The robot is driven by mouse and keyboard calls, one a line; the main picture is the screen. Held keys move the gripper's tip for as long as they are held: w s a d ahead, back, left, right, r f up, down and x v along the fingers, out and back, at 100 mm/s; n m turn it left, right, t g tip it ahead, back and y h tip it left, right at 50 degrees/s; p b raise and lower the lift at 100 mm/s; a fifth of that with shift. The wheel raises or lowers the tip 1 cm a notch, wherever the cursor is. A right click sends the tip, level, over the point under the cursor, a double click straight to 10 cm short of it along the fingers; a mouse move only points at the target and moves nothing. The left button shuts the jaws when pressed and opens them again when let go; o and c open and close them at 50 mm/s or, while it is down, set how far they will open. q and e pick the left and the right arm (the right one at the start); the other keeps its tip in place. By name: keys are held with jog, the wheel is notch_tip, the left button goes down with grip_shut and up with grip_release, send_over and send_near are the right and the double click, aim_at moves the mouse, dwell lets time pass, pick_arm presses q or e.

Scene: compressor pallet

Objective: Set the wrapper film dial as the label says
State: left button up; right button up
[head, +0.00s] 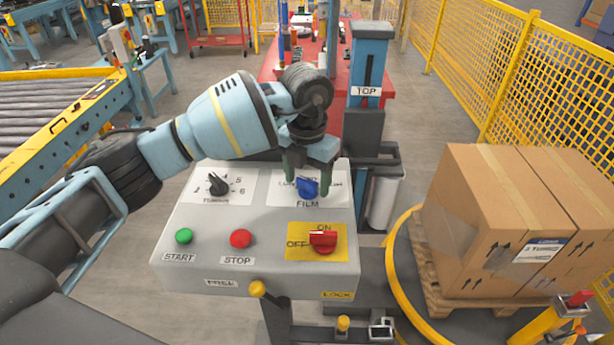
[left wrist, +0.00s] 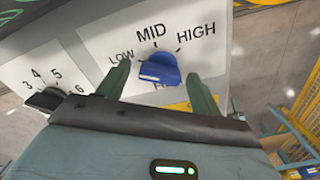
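The blue FILM dial (head: 307,188) is on the upper right of the grey control panel (head: 190,272). In the left wrist view the blue dial (left wrist: 160,68) sits below the printed words LOW, MID and HIGH; I cannot tell its exact setting. My left gripper (head: 307,178) points down at the dial, with one finger on each side. In the left wrist view the fingers of this gripper (left wrist: 158,72) stand apart, with gaps to the dial. A white label (head: 545,250) with a blue header is on the carton; its text is too small to read surely. My right gripper is out of view.
The panel also has a black numbered dial (head: 217,185), a green START button (head: 184,236), a red STOP button (head: 241,238) and a red ON/OFF switch (head: 323,241). Cartons (head: 480,220) stand on a pallet inside a yellow ring (head: 392,270) at right. A blue post (head: 372,55) rises behind.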

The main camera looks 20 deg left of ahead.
pick_arm(q)
jog(key=c, duration=0.9)
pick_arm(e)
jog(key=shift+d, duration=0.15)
pick_arm(q)
jog(key=shift+m, duration=1.2)
jog(key=m, duration=0.2)
jog(key=shift+m, duration=0.4)
jog(key=m, duration=0.3)
jog(key=shift+w, duration=0.1)
jog(key=m, duration=0.2)
jog(key=shift+m+b, duration=0.35)
jog(key=shift+m, duration=0.35)
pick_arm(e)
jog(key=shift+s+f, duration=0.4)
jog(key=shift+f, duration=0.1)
